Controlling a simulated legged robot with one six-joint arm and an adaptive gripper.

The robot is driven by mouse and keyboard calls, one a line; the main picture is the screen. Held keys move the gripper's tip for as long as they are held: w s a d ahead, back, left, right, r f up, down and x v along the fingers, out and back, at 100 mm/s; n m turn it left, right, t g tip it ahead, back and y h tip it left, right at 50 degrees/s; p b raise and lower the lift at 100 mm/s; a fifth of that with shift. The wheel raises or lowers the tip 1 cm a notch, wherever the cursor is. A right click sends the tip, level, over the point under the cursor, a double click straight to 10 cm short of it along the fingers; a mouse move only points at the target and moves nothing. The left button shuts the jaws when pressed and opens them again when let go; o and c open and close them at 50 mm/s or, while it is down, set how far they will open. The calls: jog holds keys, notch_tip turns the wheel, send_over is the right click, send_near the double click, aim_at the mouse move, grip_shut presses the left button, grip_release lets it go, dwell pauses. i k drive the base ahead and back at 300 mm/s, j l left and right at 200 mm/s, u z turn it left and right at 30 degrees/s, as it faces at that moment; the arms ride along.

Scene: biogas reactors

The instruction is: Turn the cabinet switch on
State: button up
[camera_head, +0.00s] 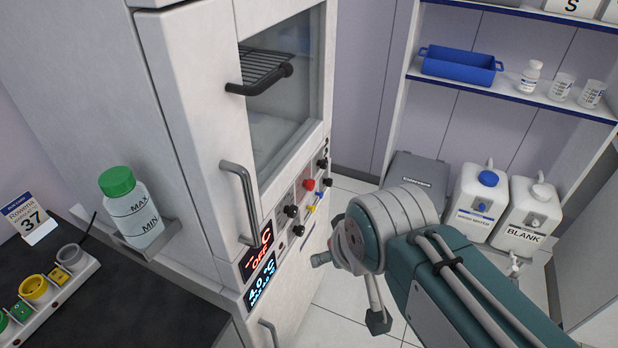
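The white cabinet (190,100) has a front control panel (300,207) with several black knobs (291,211), a red knob (309,184) and small yellow and blue parts. Which of these is the switch I cannot tell for sure.
The cabinet's door handle (239,203) sticks out left of the panel. A green-capped bottle (131,208) sits in a side holder, above a dark counter with a socket strip (45,296). Shelving (520,91) stands right, with white canisters (481,201) below. Some tiled floor (345,290) is clear.

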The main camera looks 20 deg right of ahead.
aim_at(323, 164)
jog(key=i+l, duration=0.2)
jog(key=l, duration=0.2)
jog(key=i+l+z, duration=0.1)
jog(key=l, duration=0.3)
jog(key=i+l+z, duration=0.1)
jog(key=i+l, duration=0.2)
jog(key=l, duration=0.1)
